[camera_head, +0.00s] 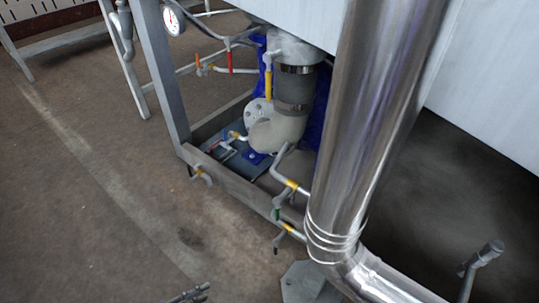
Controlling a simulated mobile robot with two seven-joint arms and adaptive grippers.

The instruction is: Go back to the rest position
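In the head view a small dark metal part (190,294) shows at the bottom edge, left of the middle. It looks like the tip of my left gripper, mostly cut off by the frame. I cannot tell whether it is open or shut, and I see nothing held in it. No cylinder or conveyor can be made out.
A large shiny metal pipe (375,120) runs down the middle right and bends at the bottom. Behind it stands a grey metal frame (165,80) with a pump pipe (280,130), valves and a gauge (173,20). Brown floor (80,200) at left is clear.

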